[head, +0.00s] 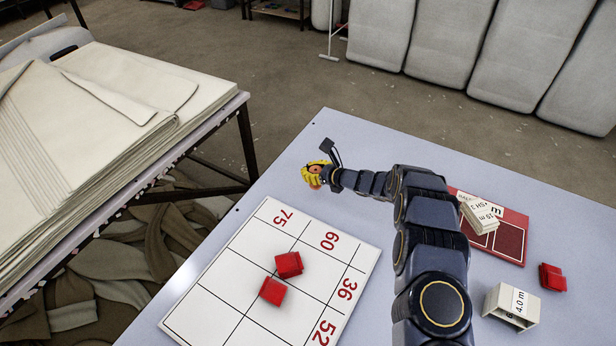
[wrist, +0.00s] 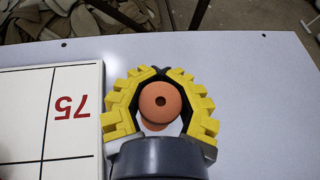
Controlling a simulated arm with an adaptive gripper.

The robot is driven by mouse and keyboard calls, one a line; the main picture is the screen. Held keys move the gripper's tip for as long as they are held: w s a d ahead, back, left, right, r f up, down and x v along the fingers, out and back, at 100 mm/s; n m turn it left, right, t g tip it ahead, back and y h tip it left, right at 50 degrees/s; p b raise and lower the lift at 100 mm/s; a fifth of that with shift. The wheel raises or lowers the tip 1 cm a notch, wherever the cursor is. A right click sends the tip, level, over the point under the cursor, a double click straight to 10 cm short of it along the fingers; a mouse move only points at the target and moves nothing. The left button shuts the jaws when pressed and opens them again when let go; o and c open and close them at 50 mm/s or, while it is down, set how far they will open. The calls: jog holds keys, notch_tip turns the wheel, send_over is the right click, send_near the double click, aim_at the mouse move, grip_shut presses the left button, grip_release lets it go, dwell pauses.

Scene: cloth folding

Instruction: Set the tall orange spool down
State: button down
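The orange spool (wrist: 160,101) shows end-on in the wrist view, with a round flange and a central hole. In the head view only a small orange part (head: 315,170) shows between the yellow fingers. My gripper (wrist: 161,72) is closed around the spool, its fingertips almost meeting on the far side. In the head view my gripper (head: 314,174) is near the far left part of the table, beyond the white board. The spool's lower part is mostly hidden, and I cannot tell whether its base touches the table.
The pale table (head: 340,130) is bare around my gripper. A white numbered board (head: 240,285) carries two red cloth pieces (head: 289,264). A red board (head: 508,240) with white labelled blocks (head: 480,215), another red piece (head: 552,277) and a white box (head: 500,302) are at right.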

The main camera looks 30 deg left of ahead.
jog(key=shift+w+a+f, duration=0.2)
jog(key=shift+w, duration=0.1)
jog(key=shift+w+a+f, duration=0.15)
jog(key=shift+a+f, duration=0.05)
jog(key=shift+f, duration=1.7)
jog(key=shift+f, duration=0.15)
jog(key=c, duration=1)
grip_release()
